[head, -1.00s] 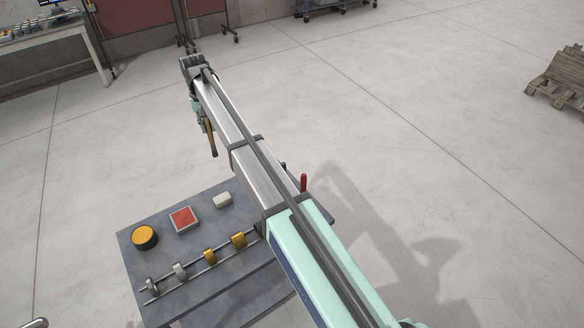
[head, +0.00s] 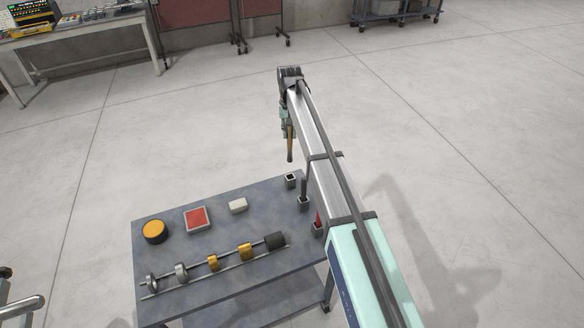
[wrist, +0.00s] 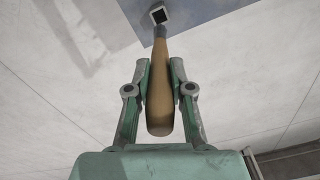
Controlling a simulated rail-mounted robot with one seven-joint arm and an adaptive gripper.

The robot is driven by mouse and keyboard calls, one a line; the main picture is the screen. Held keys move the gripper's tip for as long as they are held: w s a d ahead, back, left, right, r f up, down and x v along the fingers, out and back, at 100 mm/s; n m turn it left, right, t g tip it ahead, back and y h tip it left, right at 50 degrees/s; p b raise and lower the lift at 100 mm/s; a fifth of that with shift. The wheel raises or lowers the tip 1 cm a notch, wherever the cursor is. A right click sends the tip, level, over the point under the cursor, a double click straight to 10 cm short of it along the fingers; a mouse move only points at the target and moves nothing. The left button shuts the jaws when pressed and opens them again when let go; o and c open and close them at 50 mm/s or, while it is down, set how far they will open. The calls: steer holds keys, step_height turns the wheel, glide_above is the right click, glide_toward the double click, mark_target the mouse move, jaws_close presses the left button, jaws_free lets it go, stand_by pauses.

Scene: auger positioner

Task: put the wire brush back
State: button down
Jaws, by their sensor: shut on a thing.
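My gripper (head: 287,122) hangs in the air beyond the far right corner of the table in the head view. It is shut on the wire brush (head: 290,148) by its tan wooden handle, which hangs roughly upright. In the wrist view, both fingers of my gripper (wrist: 160,80) press the sides of the brush's handle (wrist: 160,105). The brush's far end points toward a small square holder (wrist: 158,14); whether they touch is unclear. In the head view, an empty-looking square holder (head: 290,181) stands at the table's far right corner, below the brush.
A dark tool (head: 303,190) and a red-handled tool (head: 318,218) stand in holders along the table's right edge, close to my arm.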

mark_target(290, 161)
step_height(290, 161, down, 15)
steer(key=b, duration=0.5)
steer(key=shift+r+b, duration=0.1)
steer(key=shift+b, duration=0.3)
steer(key=c, duration=1)
jaws_free()
steer(key=shift+f, duration=0.2)
steer(key=shift+c, duration=0.2)
step_height(290, 161, up, 12)
steer(key=b, duration=0.3)
steer(key=shift+r, duration=0.2)
steer(key=shift+d+f, duration=0.1)
